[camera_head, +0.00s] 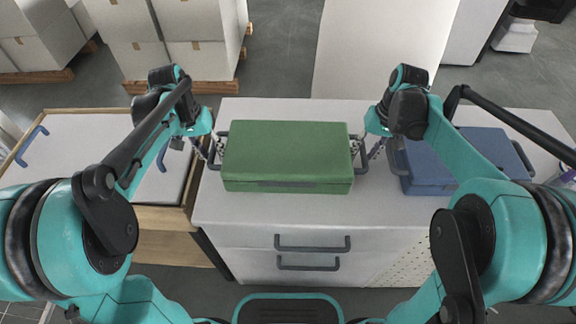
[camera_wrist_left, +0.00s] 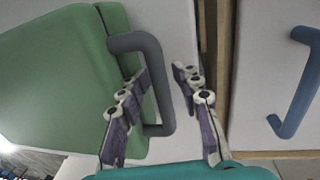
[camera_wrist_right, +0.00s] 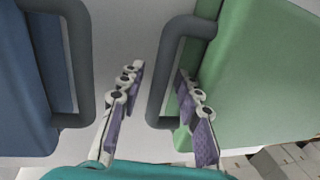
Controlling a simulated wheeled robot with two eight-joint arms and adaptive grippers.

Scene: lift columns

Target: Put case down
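The green case (camera_head: 288,155) lies flat on the white-topped cabinet (camera_head: 380,228), with a grey handle on each side. My left gripper (camera_head: 211,150) is at its left handle (camera_wrist_left: 160,85). In the left wrist view my left fingers (camera_wrist_left: 162,75) are apart, one inside the handle loop and one outside, with a visible gap to the bar. My right gripper (camera_head: 366,151) is at the right handle (camera_wrist_right: 168,75). In the right wrist view my right fingers (camera_wrist_right: 160,77) are also spread, one on each side of the bar. Contact with the case's underside is hidden.
A blue case (camera_head: 435,180) stands right of the green one, close to my right gripper. A wooden-edged crate (camera_head: 75,140) with a pale top and blue handles is at the left. Cardboard boxes (camera_head: 205,60) on pallets stand behind.

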